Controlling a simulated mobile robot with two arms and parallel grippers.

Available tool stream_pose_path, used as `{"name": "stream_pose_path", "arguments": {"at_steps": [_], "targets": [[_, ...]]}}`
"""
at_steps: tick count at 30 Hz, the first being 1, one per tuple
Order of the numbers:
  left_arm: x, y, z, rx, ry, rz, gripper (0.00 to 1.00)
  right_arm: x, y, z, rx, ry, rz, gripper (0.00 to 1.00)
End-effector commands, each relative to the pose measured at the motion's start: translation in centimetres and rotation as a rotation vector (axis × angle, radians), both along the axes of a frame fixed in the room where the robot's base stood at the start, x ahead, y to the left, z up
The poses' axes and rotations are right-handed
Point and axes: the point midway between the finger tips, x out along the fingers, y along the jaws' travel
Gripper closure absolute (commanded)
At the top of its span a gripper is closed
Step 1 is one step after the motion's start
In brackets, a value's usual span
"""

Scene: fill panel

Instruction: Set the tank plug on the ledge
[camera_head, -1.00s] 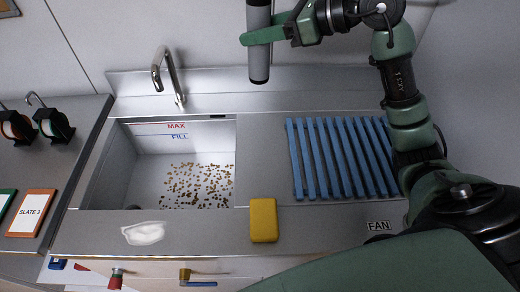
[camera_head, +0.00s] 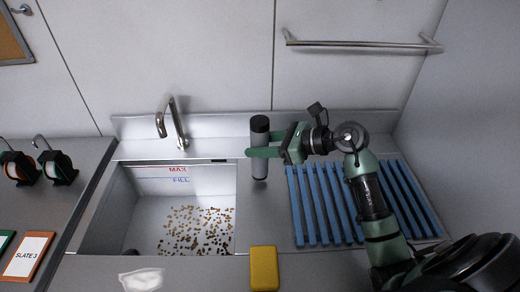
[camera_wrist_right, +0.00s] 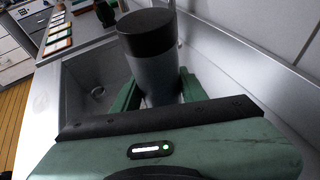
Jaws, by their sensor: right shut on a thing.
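The tank plug appears to be the upright grey cylinder (camera_head: 260,160) with a black top. My right gripper (camera_head: 258,152) is shut around its middle; the wrist view also shows the cylinder (camera_wrist_right: 158,75) between the green fingers. It appears over the steel surface just right of the sink basin (camera_head: 120,215). I cannot tell whether its base touches the steel. The ledge appears to be the steel strip (camera_head: 215,148) behind the basin, running along the back wall. My left gripper is out of view.
A curved tap (camera_head: 178,125) stands behind the basin. A blue slatted rack (camera_head: 322,205) lies under my right arm. A yellow block (camera_head: 264,268) sits at the front, with a white patch (camera_head: 142,279) to its left. Brown bits (camera_head: 195,230) lie in the basin.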

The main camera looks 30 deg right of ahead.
Motion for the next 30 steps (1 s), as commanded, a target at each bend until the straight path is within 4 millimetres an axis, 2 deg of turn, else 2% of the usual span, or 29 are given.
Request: {"name": "stream_pose_path", "arguments": {"at_steps": [5,16,17,19,30], "targets": [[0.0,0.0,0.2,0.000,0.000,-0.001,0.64,0.0,0.0,-1.9,0.003,-0.001,-0.002,1.00],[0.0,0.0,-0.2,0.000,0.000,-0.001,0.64,0.0,0.0,-2.4,0.000,-0.003,0.000,1.00],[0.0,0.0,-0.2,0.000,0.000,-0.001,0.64,0.0,0.0,-2.5,-0.001,-0.001,0.000,0.55],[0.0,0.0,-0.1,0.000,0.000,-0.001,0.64,0.0,0.0,-2.4,0.000,0.000,0.000,0.36],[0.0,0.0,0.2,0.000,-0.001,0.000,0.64,0.0,0.0,-2.0,0.001,0.000,0.000,0.36]]}}
